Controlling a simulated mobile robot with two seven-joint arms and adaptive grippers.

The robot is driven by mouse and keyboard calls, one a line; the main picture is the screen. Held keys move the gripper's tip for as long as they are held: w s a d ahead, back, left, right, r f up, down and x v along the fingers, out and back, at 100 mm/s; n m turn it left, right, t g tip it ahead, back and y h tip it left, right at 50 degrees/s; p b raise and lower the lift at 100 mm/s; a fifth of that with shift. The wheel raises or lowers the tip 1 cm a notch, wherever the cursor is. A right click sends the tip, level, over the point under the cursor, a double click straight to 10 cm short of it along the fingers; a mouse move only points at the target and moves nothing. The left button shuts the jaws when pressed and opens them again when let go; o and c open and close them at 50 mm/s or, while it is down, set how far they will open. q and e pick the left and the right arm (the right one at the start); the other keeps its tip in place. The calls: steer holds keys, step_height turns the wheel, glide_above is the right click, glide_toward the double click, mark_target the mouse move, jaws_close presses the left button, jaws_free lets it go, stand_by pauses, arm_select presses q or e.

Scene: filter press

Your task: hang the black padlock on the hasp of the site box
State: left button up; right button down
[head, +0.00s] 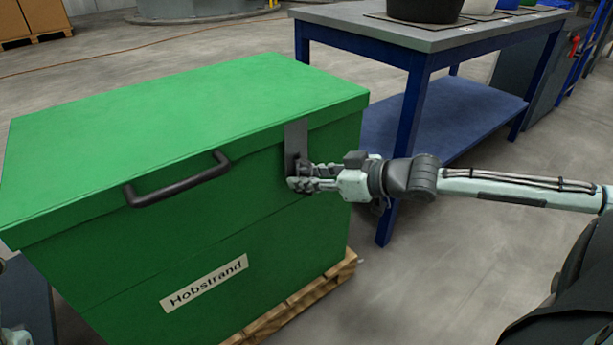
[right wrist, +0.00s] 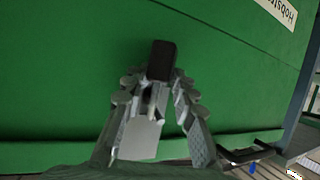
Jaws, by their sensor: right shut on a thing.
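The green site box (head: 150,110) stands at the left of the head view with its lid down. Its hasp (head: 296,136) is a dark grey plate hanging over the lid's front edge near the right corner. My right gripper (head: 300,178) is at the lower end of the hasp, close to the box front. In the right wrist view, its fingers (right wrist: 160,90) are shut on the black padlock (right wrist: 162,60), whose dark body sticks out past the fingertips. The fingers hide most of the shackle, so I cannot tell whether it passes through the hasp.
A black handle (head: 178,180) sticks out from the box front, left of the hasp. The box stands on a wooden pallet (head: 300,305). A blue workbench (head: 430,38) with tubs on top stands behind my right arm. The floor right of the box is clear.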

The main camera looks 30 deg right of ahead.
steer(key=shift+f, duration=0.15)
steer(key=c, duration=1.1)
jaws_free()
steer(key=shift+c, duration=0.2)
steer(key=shift+s, duration=0.15)
steer(key=s+r+p, duration=0.1)
steer(key=s+p, duration=0.7)
steer(key=p, duration=0.4)
steer(key=shift+s+d+r, duration=0.25)
steer(key=shift+d+r, duration=0.1)
steer(key=shift+d, duration=0.05)
